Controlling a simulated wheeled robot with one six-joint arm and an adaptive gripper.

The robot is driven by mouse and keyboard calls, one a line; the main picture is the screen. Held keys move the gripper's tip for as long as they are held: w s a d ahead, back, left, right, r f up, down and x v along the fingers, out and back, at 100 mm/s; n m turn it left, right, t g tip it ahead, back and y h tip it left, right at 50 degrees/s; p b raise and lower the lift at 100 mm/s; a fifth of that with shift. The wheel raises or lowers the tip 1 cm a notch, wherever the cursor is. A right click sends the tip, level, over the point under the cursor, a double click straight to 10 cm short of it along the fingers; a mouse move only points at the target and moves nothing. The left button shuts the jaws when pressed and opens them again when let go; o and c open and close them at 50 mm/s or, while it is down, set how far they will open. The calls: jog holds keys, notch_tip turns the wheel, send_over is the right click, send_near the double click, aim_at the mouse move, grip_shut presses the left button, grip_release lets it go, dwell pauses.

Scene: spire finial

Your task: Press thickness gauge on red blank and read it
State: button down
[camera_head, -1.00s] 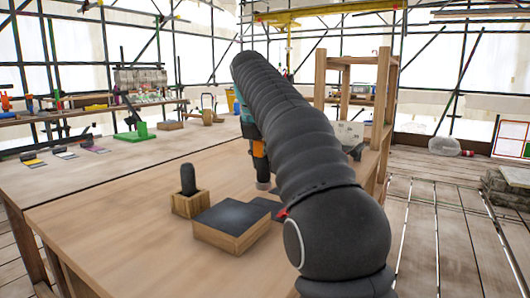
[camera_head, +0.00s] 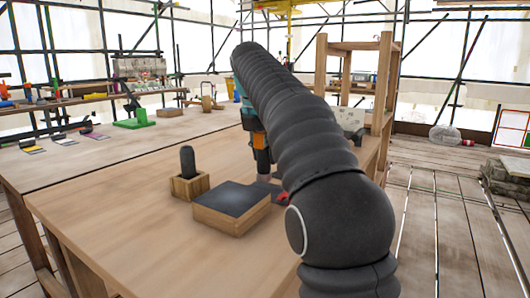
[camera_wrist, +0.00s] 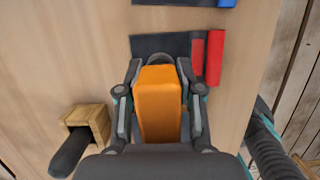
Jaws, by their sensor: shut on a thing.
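My gripper (camera_wrist: 158,110) is shut on an orange gauge body (camera_wrist: 158,100), which points down over the bench. In the head view the orange gauge (camera_head: 261,150) hangs below the teal part of the wrist, beyond a dark-topped wooden block. Its grey lower end is near the bench; contact cannot be told. The red blank (camera_wrist: 216,57) lies ahead and right of the gripper in the wrist view, at the right end of a dark slab, with a darker red strip beside it. In the head view the red blank (camera_head: 283,197) is partly hidden by my arm. No gauge reading is visible.
The dark-topped block (camera_head: 232,222) and a small wooden holder (camera_head: 189,190) with an upright dark cylinder (camera_head: 187,160) stand near the gauge. A blue piece (camera_wrist: 183,3) lies farther ahead. A wooden shelf frame (camera_head: 320,65) stands behind.

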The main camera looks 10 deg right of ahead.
aim_at(265, 163)
jog(key=shift+f+b, duration=0.8)
jog(key=shift+f, duration=0.6)
jog(key=shift+f+p, duration=0.1)
jog(key=shift+p, duration=0.25)
dwell(1.8)
notch_tip(265, 163, up, 3)
jog(key=p, duration=0.3)
jog(key=shift+r, duration=1.1)
jog(key=shift+f+b, duration=0.15)
jog(key=shift+b, duration=0.2)
dwell(0.4)
jog(key=shift+f+b, duration=1.25)
jog(key=shift+f, duration=0.95)
